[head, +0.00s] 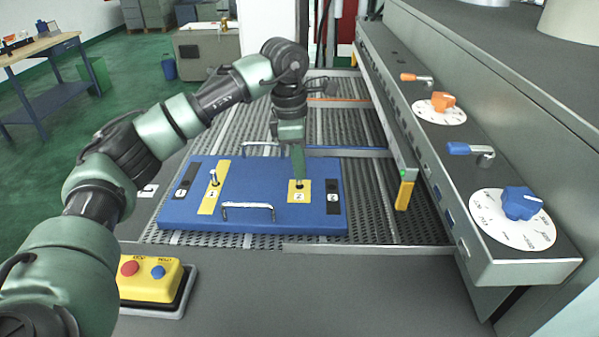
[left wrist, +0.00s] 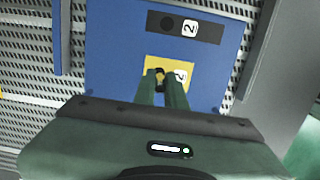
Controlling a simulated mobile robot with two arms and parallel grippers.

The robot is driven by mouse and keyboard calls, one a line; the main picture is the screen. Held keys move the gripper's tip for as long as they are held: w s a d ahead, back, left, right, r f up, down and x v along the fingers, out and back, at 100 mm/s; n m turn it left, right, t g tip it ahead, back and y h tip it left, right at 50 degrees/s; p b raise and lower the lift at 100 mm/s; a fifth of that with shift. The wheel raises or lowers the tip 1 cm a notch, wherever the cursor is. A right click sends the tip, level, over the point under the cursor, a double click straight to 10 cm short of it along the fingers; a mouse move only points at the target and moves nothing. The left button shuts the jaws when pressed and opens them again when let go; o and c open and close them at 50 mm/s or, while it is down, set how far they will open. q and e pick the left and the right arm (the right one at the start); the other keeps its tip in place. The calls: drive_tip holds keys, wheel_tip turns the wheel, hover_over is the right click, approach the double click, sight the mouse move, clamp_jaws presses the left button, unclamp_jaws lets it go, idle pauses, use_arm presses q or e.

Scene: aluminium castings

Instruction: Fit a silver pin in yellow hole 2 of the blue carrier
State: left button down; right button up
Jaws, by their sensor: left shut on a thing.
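The blue carrier (head: 250,220) lies on the perforated conveyor bed. Its right yellow patch (head: 291,198), marked 2, also shows in the left wrist view (left wrist: 188,66). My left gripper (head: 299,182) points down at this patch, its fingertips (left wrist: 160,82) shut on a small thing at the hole. That thing is mostly hidden by the fingers, likely a silver pin; I cannot tell how deep it sits. Another silver pin (head: 213,177) stands upright in the left yellow patch (head: 207,208). My right gripper is out of view.
Black patches with holes (head: 333,190) lie beside the yellow ones. A silver handle (head: 247,206) rises from the carrier's front edge. A grey panel with orange and blue knobs (head: 521,203) runs along the right. A yellow button box (head: 150,280) stands front left.

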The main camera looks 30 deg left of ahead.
sight(300, 184)
use_arm(q)
wheel_tip(300, 184, down, 3)
drive_tip(key=shift+w+r+p, duration=0.1)
drive_tip(key=shift+r+p, duration=0.1)
drive_tip(key=shift+p, duration=0.1)
drive_tip(key=shift+f, duration=0.25)
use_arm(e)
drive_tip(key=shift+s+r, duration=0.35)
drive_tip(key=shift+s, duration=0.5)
use_arm(q)
drive_tip(key=shift+f, duration=0.15)
drive_tip(key=c, duration=1.5)
unclamp_jaws()
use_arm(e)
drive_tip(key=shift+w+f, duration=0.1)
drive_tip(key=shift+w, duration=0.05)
